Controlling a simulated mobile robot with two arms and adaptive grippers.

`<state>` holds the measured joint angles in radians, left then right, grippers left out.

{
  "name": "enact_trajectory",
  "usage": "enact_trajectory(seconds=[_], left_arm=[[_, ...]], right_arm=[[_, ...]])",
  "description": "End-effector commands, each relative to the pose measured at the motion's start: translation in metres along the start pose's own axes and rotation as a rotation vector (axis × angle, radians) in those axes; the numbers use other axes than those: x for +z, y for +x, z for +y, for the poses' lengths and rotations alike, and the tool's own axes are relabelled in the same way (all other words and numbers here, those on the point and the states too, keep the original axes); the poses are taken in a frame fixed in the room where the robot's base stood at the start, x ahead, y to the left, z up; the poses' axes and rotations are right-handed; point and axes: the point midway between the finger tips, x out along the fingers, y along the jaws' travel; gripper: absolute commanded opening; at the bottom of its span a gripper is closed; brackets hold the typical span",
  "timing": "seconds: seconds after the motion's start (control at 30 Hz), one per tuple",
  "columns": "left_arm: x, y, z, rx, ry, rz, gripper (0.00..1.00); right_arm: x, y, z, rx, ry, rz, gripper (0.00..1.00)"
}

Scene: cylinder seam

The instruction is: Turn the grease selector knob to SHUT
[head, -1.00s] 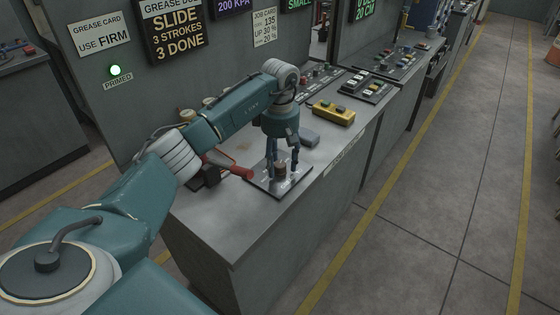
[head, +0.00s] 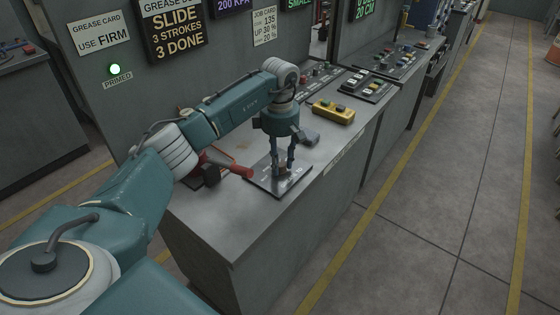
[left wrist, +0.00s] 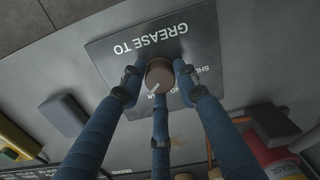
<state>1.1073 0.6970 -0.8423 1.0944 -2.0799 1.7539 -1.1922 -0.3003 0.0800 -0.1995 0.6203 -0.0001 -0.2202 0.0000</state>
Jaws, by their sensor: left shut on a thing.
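The grease selector knob (left wrist: 160,74) is a short brown cylinder with a pale pointer line on its top. It stands on a dark plate (left wrist: 112,55) lettered "GREASE TO", upside down in the left wrist view. Part of a label starting "SH" shows beside the knob; fingers hide other lettering. The line points to the lower left in that view, roughly away from the "SH" label. My left gripper (left wrist: 160,84) has its blue fingers shut around the knob. In the head view the left gripper (head: 283,167) points down at the plate (head: 262,184), mostly covering the knob. My right gripper is not in view.
A red-handled tool (head: 228,164) lies on the bench left of the plate. A grey block (head: 309,138) and a yellow button box (head: 333,112) sit behind it. The bench front (head: 215,218) is clear.

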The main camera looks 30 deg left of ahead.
Motion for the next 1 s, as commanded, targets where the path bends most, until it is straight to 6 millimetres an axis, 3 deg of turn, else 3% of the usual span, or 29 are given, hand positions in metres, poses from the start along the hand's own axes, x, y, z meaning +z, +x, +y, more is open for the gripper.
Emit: enact_trajectory(seconds=[1.0], left_arm=[[-0.0003,-0.0010,0.0003,0.001,-0.964,0.001,0.05]], right_arm=[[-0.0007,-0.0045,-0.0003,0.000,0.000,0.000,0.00]])
